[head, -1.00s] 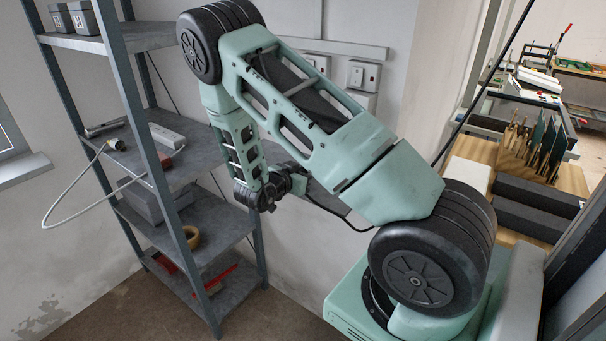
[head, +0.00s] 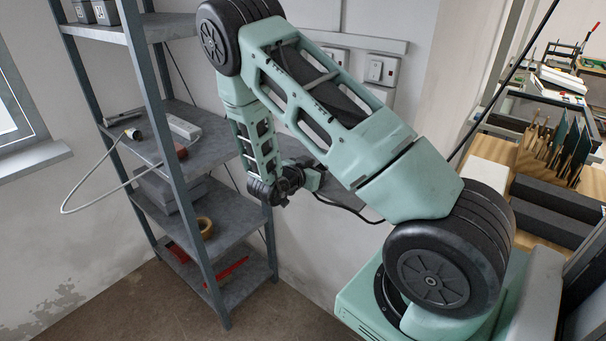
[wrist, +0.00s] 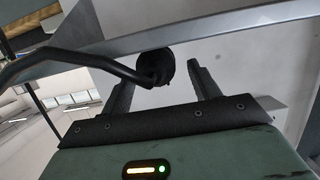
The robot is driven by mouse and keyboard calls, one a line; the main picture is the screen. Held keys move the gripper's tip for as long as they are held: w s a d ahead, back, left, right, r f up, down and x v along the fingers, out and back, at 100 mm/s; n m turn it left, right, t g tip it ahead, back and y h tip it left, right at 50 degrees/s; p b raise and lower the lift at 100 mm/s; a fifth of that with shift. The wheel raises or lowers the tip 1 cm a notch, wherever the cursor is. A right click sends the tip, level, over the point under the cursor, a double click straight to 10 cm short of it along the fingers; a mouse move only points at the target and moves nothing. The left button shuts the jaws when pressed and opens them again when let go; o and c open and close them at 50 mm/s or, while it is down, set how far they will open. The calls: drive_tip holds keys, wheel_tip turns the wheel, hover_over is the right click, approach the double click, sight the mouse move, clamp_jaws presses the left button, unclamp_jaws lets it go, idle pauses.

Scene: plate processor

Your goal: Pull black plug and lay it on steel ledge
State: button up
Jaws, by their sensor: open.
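The black plug (wrist: 155,67) is a dark round body with a thick black cable running left from it. In the wrist view it shows between the two fingers of my gripper (wrist: 160,80), with a visible gap to the right finger. The fingers stand apart and nothing is clamped between them. A long grey metal strip (wrist: 230,28) crosses behind the plug; it looks like the steel ledge's edge, but I cannot be sure. In the head view my gripper (head: 314,179) is by the wall and its fingertips are hidden. A black cable (head: 350,208) hangs beside it.
A grey shelf unit (head: 220,267) stands at the left, holding a power strip (head: 184,126), a tape roll (head: 204,226) and a looped pale cable (head: 100,201). White wall switches (head: 381,70) are behind my arm. A wooden bench (head: 490,150) with upright tools is at the right.

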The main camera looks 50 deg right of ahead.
drive_tip(key=b+v, duration=0.4)
drive_tip(key=v, duration=1.2)
drive_tip(key=shift+a, duration=0.35)
drive_tip(key=shift+r, duration=0.1)
